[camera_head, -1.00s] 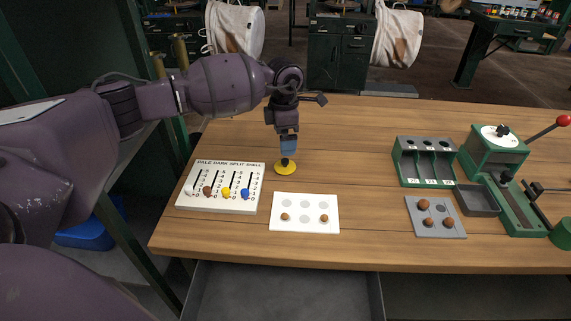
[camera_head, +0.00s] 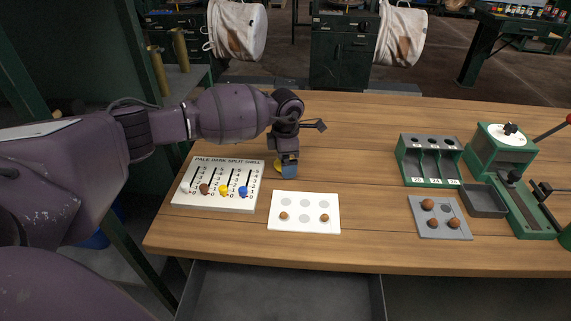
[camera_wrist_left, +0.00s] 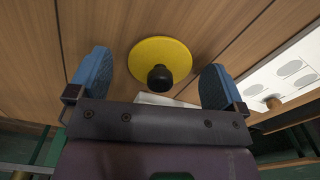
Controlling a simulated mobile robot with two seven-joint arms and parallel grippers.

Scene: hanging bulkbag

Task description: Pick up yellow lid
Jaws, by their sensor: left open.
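The yellow lid (camera_wrist_left: 160,55) is a flat round disc with a black knob (camera_wrist_left: 160,78), lying on the wooden table. In the head view only a bit of the lid (camera_head: 278,164) shows beside my left gripper (camera_head: 287,172), which hides the rest. In the left wrist view my left gripper (camera_wrist_left: 156,88) is open, with one blue finger on each side of the lid and its knob, apart from the knob. My right gripper is not in view.
A white score board (camera_head: 219,199) with colored sliders stands left of the lid. A white card (camera_head: 304,223) with brown balls lies in front. A grey ball plate (camera_head: 438,229), green rack (camera_head: 431,180) and green press (camera_head: 500,155) stand right. The table's middle is clear.

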